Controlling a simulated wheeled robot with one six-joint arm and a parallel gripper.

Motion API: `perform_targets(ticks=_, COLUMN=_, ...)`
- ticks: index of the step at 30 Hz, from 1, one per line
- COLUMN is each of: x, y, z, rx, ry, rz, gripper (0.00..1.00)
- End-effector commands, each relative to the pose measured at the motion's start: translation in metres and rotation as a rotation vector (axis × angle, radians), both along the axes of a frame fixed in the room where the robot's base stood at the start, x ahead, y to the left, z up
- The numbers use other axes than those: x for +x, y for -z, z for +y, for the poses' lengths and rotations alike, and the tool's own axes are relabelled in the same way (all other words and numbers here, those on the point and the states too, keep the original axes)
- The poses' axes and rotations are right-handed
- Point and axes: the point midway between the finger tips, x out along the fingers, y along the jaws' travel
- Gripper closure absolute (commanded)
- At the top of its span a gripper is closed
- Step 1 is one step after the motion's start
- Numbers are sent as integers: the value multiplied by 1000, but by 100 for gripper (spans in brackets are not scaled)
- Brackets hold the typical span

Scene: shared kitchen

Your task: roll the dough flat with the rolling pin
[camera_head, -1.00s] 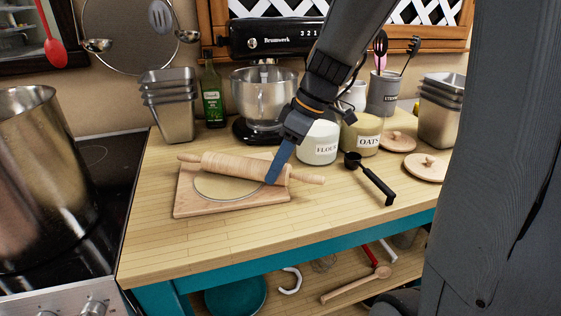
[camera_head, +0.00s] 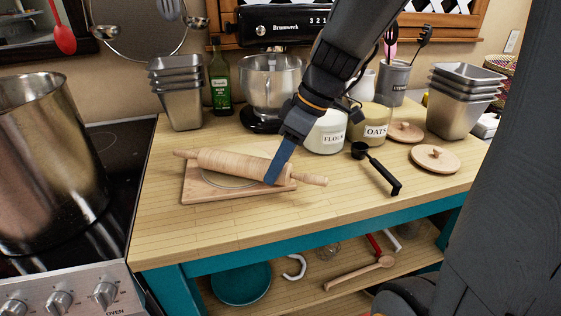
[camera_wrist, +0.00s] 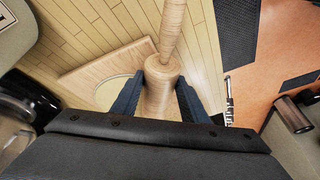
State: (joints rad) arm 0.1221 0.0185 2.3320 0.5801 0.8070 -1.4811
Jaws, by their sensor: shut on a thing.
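The wooden rolling pin (camera_head: 235,165) lies across the dough and the wooden board, tilted slightly in the head view. My gripper (camera_head: 277,172) is shut on the rolling pin near its right end. In the wrist view the fingers of my gripper (camera_wrist: 157,95) stand on both sides of the pin's barrel (camera_wrist: 160,98), with one handle pointing away. The dough (camera_head: 222,182) is a pale, flat round on the board, partly hidden beneath the pin. The wooden board (camera_head: 205,194) lies on the counter and also shows in the wrist view (camera_wrist: 90,75).
A black scoop (camera_head: 378,170) lies right of the pin. The flour jar (camera_head: 325,138), oats jar (camera_head: 372,132) and stand mixer (camera_head: 268,85) stand behind. A large pot (camera_head: 45,150) stands on the stove at left. The counter's front (camera_head: 250,215) is clear.

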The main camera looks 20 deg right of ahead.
Motion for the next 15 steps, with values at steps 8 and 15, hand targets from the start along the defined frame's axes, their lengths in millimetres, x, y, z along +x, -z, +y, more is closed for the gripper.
perform_targets(ticks=8, x=0, y=-18, z=0, rx=0, ry=1, rz=-1, gripper=87)
perform_targets(ticks=15, x=0, y=-30, z=0, rx=-1, ry=-1, rz=-1, gripper=87)
